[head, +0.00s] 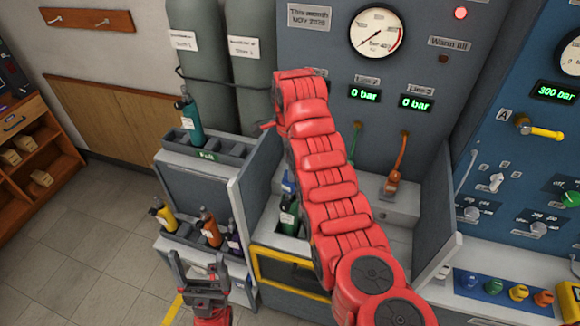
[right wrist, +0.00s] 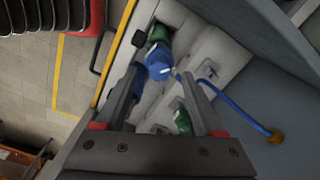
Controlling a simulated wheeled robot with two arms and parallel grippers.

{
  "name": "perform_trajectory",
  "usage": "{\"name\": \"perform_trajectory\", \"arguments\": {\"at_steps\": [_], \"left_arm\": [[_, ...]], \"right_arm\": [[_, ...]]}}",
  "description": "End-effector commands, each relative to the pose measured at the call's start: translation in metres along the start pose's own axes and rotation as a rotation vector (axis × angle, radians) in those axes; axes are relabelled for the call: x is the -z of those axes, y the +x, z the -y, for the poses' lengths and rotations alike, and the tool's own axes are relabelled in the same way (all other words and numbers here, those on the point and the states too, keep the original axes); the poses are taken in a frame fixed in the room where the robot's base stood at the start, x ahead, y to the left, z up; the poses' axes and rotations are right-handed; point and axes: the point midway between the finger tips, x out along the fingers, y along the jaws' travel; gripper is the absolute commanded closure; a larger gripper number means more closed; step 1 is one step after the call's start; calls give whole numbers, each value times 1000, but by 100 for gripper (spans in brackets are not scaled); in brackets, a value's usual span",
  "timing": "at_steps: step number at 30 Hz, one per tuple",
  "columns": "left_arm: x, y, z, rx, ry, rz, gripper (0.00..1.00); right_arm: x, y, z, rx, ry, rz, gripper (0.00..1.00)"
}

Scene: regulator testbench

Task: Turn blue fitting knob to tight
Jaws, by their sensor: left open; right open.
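The blue fitting knob (right wrist: 158,60) sits on top of a green cylinder (right wrist: 159,34) in the right wrist view, with a blue hose (right wrist: 232,105) running from it. In the head view a green cylinder (head: 289,218) stands in the bench bay, with a bit of blue above it, partly hidden by my right arm. My right gripper (right wrist: 161,72) is open, its fingers on either side of the knob in the picture; contact cannot be told. It is hidden in the head view. My left gripper (head: 198,262) is open and empty, low in front of the cylinder rack.
A rack (head: 212,160) holds a teal cylinder (head: 190,118) above and yellow, orange and purple ones below. Green and orange hoses (head: 399,158) hang from the grey panel. The bench has a yellow-edged front (head: 256,268) and a side wall (head: 436,240). Floor at left is clear.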

Motion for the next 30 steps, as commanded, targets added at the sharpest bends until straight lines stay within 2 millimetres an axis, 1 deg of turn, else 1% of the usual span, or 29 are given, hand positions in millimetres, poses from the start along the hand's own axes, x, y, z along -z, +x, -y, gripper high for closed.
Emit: {"name": "perform_trajectory", "arguments": {"at_steps": [1, 2, 3, 6, 8, 12, 18, 19, 21, 23, 24, 27, 30], "left_arm": [[1, 8, 0, 0, 0, 0, 15], [2, 9, 0, 0, 0, 0, 15], [0, 2, 0, 0, 0, -1, 15], [0, -2, 0, 0, 0, 0, 15], [-1, -7, 0, 0, 0, 0, 15], [-2, -15, -1, 0, 0, 0, 15], [-3, -16, -1, 0, 0, 0, 15], [-1, -5, 0, 0, 0, 0, 15], [2, 8, 0, 0, 0, -1, 15], [2, 15, 1, 0, 0, -1, 15], [4, 21, 1, 0, 0, 0, 15], [5, 30, 2, 0, 0, 0, 15], [6, 34, 2, 0, 0, 0, 15]], "right_arm": [[-3, -15, 0, 2, -3, 2, 30], [-3, -20, 0, 2, -2, 4, 30], [-2, -22, 0, 2, -1, 2, 30], [-3, -40, 0, 5, -2, 5, 30], [0, -46, 0, 0, 1, 5, 30], [0, -68, 0, 1, -1, 4, 30], [2, -100, -1, -1, 0, 2, 30], [3, -112, 0, -1, 1, 0, 30], [2, -128, 0, -1, 1, 0, 30], [2, -137, -1, -2, 2, 0, 30], [0, -143, -1, -2, -1, 1, 30], [0, -152, 0, 0, 0, 1, 30], [0, -156, 0, 0, 0, 2, 30]]}}
